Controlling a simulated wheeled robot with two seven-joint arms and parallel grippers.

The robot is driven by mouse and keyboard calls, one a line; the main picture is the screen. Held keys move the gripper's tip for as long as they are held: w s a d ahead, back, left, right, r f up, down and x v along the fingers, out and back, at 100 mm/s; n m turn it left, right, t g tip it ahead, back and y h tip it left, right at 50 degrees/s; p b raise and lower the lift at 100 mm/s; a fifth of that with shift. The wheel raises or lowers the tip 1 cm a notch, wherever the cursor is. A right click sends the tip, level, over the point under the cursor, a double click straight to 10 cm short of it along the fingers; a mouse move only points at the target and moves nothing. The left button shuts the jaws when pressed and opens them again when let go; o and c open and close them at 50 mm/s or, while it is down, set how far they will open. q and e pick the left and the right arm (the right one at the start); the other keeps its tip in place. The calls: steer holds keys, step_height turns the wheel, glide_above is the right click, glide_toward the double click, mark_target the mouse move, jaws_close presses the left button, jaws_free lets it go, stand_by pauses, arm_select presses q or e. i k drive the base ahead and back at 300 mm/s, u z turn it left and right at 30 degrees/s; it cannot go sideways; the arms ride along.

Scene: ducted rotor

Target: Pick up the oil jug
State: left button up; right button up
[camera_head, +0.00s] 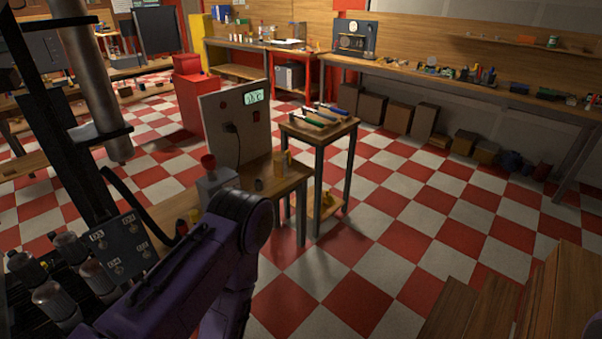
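I cannot make out an oil jug with certainty. A small yellow object (326,199) stands on the lower shelf of the small side table, partly hidden by its leg and too small to identify. Another small yellowish object (281,166) stands on the wooden bench in front of the upright panel. A purple arm link of mine fills the lower left and covers part of the bench. Neither of my grippers shows, so I cannot see what they hold.
The small side table (318,132) carries several hand tools. An upright panel (222,128) with a display stands on the bench (291,180). A long workbench (440,84) runs along the back wall, with boxes beneath. The checkered floor (400,211) is clear at centre right. Wooden planks (480,305) lie at lower right.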

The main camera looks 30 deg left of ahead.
mark_target(280, 168)
steer(key=z, duration=0.25)
steer(key=i, duration=2.35)
steer(key=u, duration=1.5)
steer(key=i, duration=0.9)
steer(key=u, duration=0.7)
steer(key=i, duration=0.45)
steer(key=z, duration=0.05)
